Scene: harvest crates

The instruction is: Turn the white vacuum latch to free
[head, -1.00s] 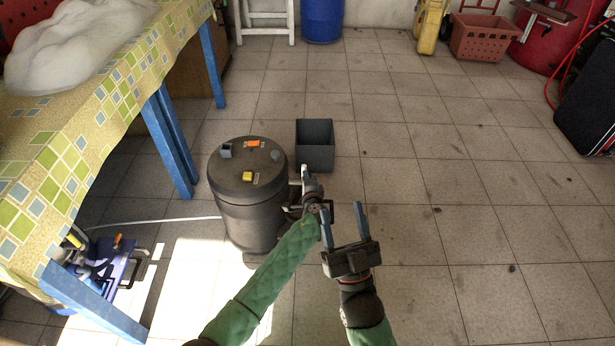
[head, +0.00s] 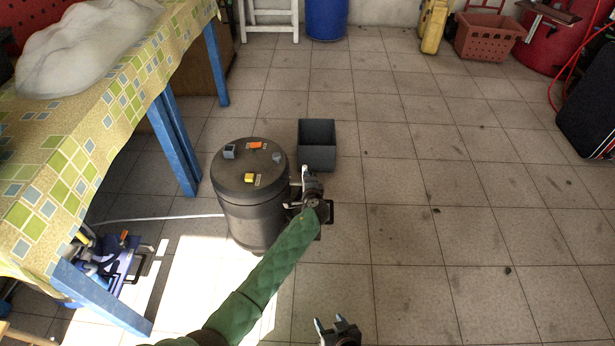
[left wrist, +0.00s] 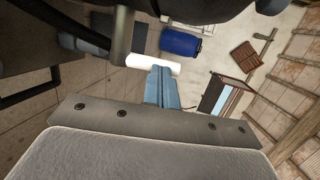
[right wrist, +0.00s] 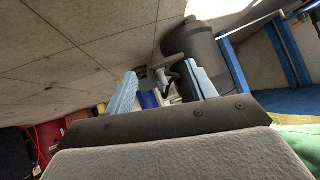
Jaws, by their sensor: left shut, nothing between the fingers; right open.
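A dark grey drum (head: 250,203) stands upright on the tiled floor. A small white piece, likely the white latch (head: 304,174), shows at its right side; in the left wrist view a white bar (left wrist: 152,63) lies right by my fingertips. My left gripper (head: 307,186) is at the drum's right side, its blue fingers (left wrist: 163,84) shut and empty. Whether they touch the white bar I cannot tell. My right gripper (head: 330,323) is open and empty at the bottom edge of the head view, well away from the drum; its fingers (right wrist: 163,90) are spread.
The lid carries an orange piece (head: 255,145), a yellow piece (head: 249,179) and grey pieces. A dark open bin (head: 317,146) stands just behind the drum. A blue-legged table (head: 174,140) with a patterned cloth is at the left.

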